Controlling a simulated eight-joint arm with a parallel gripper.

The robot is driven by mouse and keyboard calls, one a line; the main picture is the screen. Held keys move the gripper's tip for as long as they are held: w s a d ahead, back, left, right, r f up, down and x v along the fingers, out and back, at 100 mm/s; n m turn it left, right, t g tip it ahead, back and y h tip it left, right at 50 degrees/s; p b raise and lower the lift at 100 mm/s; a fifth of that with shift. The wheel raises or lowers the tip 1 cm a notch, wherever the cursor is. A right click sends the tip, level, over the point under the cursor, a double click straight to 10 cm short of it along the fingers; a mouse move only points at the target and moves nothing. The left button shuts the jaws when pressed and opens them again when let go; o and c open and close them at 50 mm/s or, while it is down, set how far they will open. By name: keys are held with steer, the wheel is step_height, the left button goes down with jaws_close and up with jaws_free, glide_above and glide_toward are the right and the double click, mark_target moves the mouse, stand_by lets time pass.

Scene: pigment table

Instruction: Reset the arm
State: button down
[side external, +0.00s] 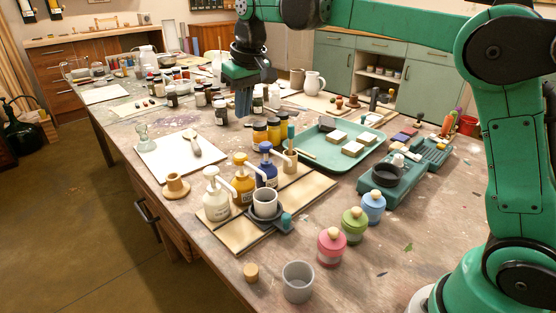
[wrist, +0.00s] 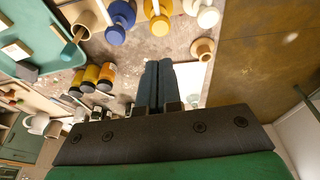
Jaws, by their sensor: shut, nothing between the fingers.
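My gripper (side external: 244,104) hangs in the air above the middle of the table, fingers pointing down, with nothing held. In the wrist view its two dark fingers (wrist: 157,84) lie side by side, shut. Below it in the side view are small jars. Three pump bottles, white (side external: 217,195), yellow (side external: 243,179) and blue (side external: 266,166), stand nearer the camera. A grey cup (side external: 265,204) sits in a dark holder in front of them.
A green tray (side external: 338,165) with pale blocks lies to the right. Pink (side external: 331,246), green (side external: 354,224) and blue (side external: 373,207) lidded jars and a loose grey cup (side external: 298,281) stand near the front. White paper (side external: 160,162) lies at the left. Air around my gripper looks clear.

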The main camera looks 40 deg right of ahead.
steer(key=s+f+t, duration=0.2)
steer(key=s+f, duration=0.1)
steer(key=s, duration=0.5)
steer(key=s+d+f+t, duration=0.1)
steer(key=s+f, duration=0.3)
steer(key=s, duration=0.5)
steer(key=shift+s+d+f+t, duration=0.15)
steer(key=shift+s+f+t, duration=0.05)
steer(key=shift+t, duration=0.5)
